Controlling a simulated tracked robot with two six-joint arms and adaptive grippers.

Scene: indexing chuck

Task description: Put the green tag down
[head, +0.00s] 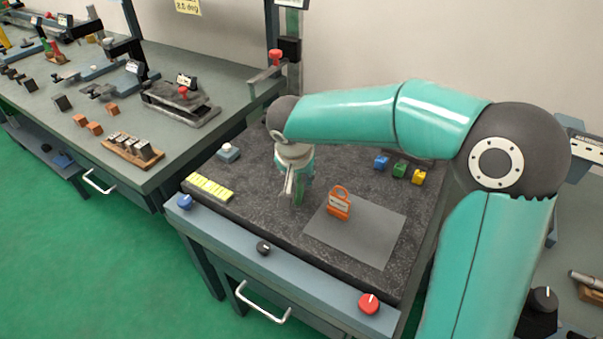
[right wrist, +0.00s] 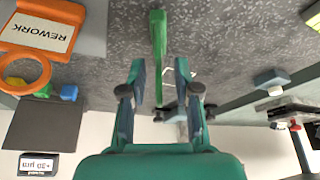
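The green tag (right wrist: 158,50) shows edge-on in the right wrist view, between the two fingers of my right gripper (right wrist: 161,75). Gaps show on both sides of it, so the fingers are open and not closed on it. In the head view the right gripper (head: 292,190) points down over the dark stone plate, and a sliver of the green tag (head: 300,192) shows beside its fingers. The tag's face is hidden, and I cannot tell exactly how its foot meets the plate. My left gripper is not in view.
An orange tag (head: 339,205) reading REWORK (right wrist: 40,32) stands on the grey mat (head: 365,235), right of the gripper. Blue (head: 381,162), green (head: 399,169) and yellow (head: 418,177) blocks stand behind. A yellow strip (head: 209,187) and grey-blue knobbed block (head: 228,152) are left.

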